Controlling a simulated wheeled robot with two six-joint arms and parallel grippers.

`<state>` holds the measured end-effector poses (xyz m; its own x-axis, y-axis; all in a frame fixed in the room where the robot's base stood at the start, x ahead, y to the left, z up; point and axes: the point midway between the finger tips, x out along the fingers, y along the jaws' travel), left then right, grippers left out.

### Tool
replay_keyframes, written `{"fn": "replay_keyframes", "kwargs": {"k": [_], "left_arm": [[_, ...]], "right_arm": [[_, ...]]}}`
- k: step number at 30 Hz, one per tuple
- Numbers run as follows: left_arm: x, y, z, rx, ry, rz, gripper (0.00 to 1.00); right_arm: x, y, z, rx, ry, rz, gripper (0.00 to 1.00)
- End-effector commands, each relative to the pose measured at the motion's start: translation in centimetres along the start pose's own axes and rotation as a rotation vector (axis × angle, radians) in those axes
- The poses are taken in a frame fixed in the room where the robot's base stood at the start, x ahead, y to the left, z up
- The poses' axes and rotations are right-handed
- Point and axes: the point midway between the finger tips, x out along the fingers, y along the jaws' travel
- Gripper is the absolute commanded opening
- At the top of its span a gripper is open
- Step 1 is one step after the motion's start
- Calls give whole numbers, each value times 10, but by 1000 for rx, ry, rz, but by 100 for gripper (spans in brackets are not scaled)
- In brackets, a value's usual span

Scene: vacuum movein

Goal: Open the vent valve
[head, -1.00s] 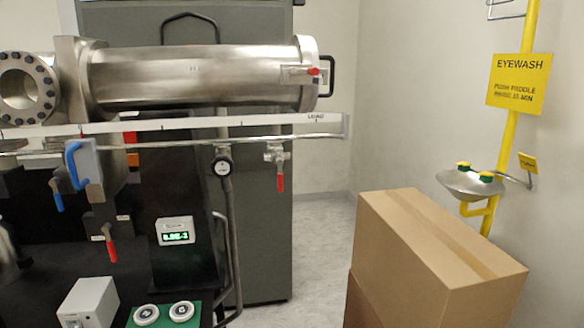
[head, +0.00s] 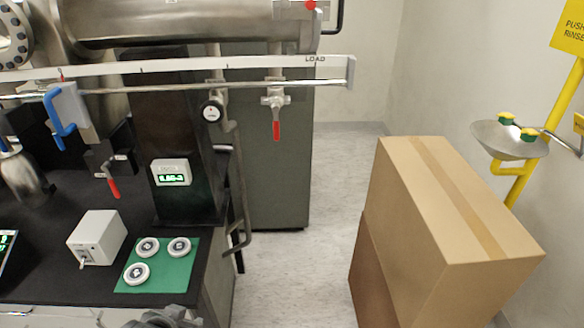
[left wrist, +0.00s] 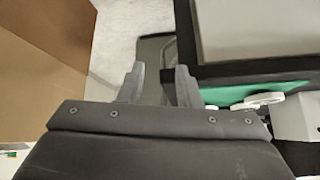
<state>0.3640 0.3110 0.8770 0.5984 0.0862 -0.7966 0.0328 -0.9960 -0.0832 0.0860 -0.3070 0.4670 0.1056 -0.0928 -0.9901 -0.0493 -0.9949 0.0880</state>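Two valves with red handles show in the head view. One (head: 276,118) hangs from the pipework under the LOAD end of the rail, its handle pointing down. The other (head: 111,183) is at the left above the black bench, its handle angled down. I cannot read which is the vent valve. My left gripper (head: 160,320) is only partly in view at the bottom edge, low in front of the bench and well away from both valves. In the left wrist view its two fingers (left wrist: 161,84) stand apart with nothing between them. My right gripper is not in view.
Stacked cardboard boxes (head: 445,215) stand at the right, near the eyewash basin (head: 508,140). The black bench carries a green mat (head: 160,278) with round white parts, a white box (head: 97,238) and a digital gauge (head: 171,172). Floor (head: 320,250) is free between bench and boxes.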

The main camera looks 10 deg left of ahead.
Motion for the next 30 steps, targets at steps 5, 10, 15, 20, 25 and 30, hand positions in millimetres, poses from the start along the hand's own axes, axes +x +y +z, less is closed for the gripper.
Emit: {"fn": "replay_keyframes", "kwargs": {"k": [5,10,15,20,25,30], "left_arm": [[-28,5,-108,25,274,69,31],[-69,16,-214,46,561,169,31],[-127,29,-294,70,804,281,31],[-160,37,-327,82,912,343,31],[-164,40,-338,80,936,358,31],[-152,47,-354,76,933,360,31]], "right_arm": [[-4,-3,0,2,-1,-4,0],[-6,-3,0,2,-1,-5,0],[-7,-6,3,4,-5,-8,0],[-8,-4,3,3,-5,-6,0],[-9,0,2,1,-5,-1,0],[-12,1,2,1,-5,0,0]]}}
